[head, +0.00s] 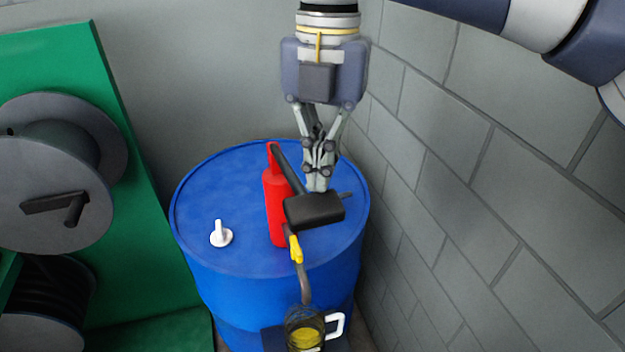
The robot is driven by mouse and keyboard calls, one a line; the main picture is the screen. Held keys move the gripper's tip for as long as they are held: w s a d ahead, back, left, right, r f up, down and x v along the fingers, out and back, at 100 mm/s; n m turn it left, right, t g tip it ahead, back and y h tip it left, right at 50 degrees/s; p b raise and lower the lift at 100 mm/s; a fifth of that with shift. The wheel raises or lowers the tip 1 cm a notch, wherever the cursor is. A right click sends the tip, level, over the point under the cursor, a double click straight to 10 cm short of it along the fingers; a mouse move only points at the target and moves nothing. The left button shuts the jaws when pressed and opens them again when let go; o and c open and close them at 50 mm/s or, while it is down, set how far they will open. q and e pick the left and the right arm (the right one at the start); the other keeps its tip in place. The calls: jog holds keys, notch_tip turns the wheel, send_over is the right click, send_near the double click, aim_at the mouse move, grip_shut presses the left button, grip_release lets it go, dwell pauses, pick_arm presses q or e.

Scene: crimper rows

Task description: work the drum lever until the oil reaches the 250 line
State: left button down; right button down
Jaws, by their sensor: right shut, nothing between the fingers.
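The blue drum (225,183) stands upright in the middle of the head view. A red hand pump (275,200) rises from its lid, with a dark lever arm ending in a black pad (314,209). A spout with a yellow piece (296,249) leads down to a clear jug (306,330) with a white handle. Yellow oil (307,338) shows in the jug; its level against the 250 line is too small to read. My right gripper (318,188) points down, shut and empty, its tips at the far edge of the black pad. Contact is unclear. My left gripper is not in view.
A white cap (221,236) sits on the drum lid at left. A green stand (150,240) with grey reels (50,185) is to the left. A grey block wall (470,160) stands close on the right. The lid's left side is mostly clear.

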jog(key=shift+r, duration=0.1)
notch_tip(320, 180, up, 12)
jog(key=w, duration=0.1)
jog(key=shift+d, duration=0.15)
jog(key=shift+w, duration=0.1)
dwell(1.6)
